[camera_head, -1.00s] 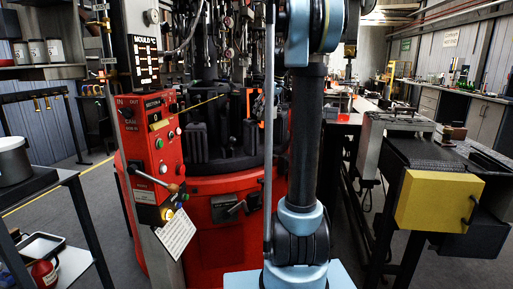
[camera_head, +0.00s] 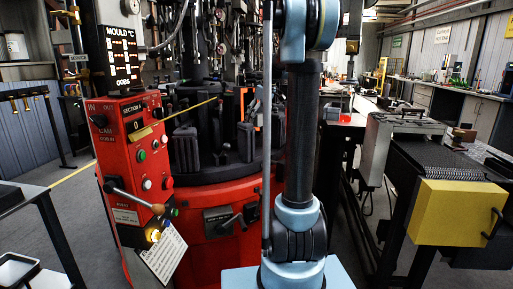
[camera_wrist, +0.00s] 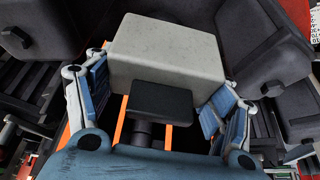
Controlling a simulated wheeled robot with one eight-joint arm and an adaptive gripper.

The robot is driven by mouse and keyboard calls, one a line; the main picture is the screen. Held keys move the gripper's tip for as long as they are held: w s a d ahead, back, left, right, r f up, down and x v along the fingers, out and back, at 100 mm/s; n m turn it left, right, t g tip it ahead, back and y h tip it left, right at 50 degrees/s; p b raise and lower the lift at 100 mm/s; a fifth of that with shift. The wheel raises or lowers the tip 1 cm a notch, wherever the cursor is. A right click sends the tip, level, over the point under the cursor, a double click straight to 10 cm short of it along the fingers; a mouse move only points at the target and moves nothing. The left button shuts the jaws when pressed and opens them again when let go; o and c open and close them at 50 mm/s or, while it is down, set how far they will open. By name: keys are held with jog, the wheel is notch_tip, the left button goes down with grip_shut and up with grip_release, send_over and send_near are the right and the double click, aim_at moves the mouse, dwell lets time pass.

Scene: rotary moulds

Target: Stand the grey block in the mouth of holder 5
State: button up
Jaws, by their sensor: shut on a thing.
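The pale grey block (camera_wrist: 167,50) fills the top middle of the wrist view. My gripper (camera_wrist: 162,82) has its blue-padded fingers at the block's left and right sides, and is shut on it. A dark flat-topped piece (camera_wrist: 160,103) stands between the fingers, in front of the block in the picture; I cannot tell what it is. In the head view my arm hides part of the machine, and neither the block nor my gripper can be made out. I cannot read any holder number, so I cannot tell which is holder 5.
Dark mould bodies (camera_wrist: 262,40) lie close on both sides of the block. In the head view, a red rotary machine (camera_head: 215,200) with a control panel (camera_head: 140,150) stands left of centre. A bench with a yellow box (camera_head: 455,212) is at right, a dark table at left.

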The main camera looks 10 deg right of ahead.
notch_tip(320, 180, down, 14)
jog(key=shift+a+r, duration=0.1)
dwell(0.5)
jog(key=o, duration=1.7)
jog(key=v, duration=1.2)
jog(key=shift+s, duration=0.1)
